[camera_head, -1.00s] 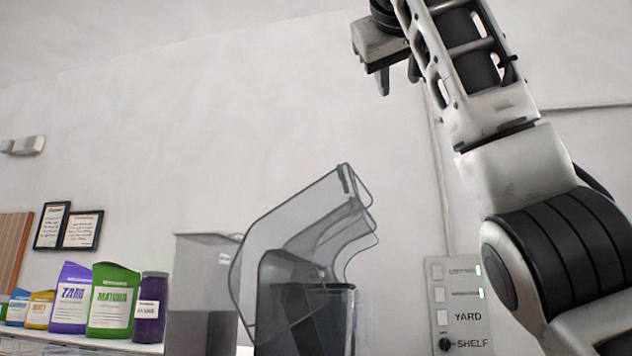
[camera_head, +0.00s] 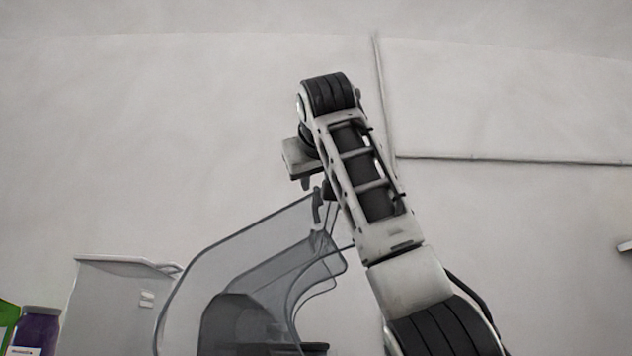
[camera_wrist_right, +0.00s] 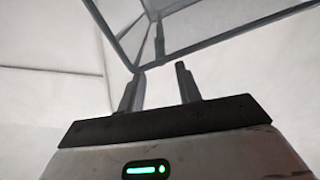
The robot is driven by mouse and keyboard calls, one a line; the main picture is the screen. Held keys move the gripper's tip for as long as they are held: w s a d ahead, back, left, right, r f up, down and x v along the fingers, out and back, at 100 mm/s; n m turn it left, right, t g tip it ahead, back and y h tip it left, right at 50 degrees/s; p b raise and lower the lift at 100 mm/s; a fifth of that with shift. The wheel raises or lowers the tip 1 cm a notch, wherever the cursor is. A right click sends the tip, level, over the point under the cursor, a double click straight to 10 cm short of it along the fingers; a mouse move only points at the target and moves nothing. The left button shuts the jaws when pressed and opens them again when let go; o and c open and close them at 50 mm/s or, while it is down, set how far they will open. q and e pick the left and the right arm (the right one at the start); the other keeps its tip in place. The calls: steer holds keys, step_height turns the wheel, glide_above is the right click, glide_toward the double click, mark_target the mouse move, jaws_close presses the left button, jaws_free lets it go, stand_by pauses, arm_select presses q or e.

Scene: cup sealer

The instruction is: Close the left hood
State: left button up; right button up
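A smoky see-through hood (camera_head: 225,262) stands raised on the machine, its top edge and dark handle piece (camera_head: 317,207) pointing up to the right. A second see-through hood part shows behind it; I cannot clearly separate the two. My right gripper (camera_head: 316,186) points down right at the hood's top edge. In the right wrist view the gripper (camera_wrist_right: 158,84) has its two fingers apart with nothing held between them. The hood's panel (camera_wrist_right: 215,28) and its corner lie just beyond the fingertips there. Whether they touch is not clear. My left gripper is not in view.
A grey box-like container (camera_head: 115,305) stands left of the hood. A purple jar (camera_head: 38,328) and part of a green pouch (camera_head: 8,318) are at the lower left. The wall behind is bare, with a thin conduit (camera_head: 500,159).

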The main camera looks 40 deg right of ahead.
mark_target(317, 187)
steer(key=p+x, duration=0.1)
steer(key=x, duration=0.4)
steer(key=shift+w+d+p, duration=0.2)
steer(key=shift+w+p, duration=0.1)
steer(key=shift+w, duration=0.05)
jaws_close()
